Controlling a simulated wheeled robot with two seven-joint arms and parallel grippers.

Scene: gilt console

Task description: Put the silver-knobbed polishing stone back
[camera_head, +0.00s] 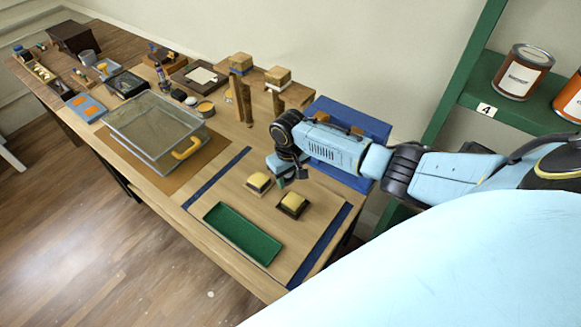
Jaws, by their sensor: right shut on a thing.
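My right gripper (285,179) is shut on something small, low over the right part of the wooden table. Its own fingers and arm mostly hide what it holds, and I cannot make out a silver knob. Just left of it is a pale-yellow-topped block (258,183). Just below it in the picture is another yellow-topped block on a dark square base (292,205). A green shallow tray (243,234) lies in front of them, empty. Several small rounded pieces, one of them dark (178,95), lie farther back. My left gripper is out of view.
A clear bin with a yellow handle (150,132) stands on a brown mat left of the blue strip (217,178). Wooden posts with blocks on top (241,90) rise behind. A blue panel or case (350,122) is behind my arm. Green shelves with cans (522,72) stand right.

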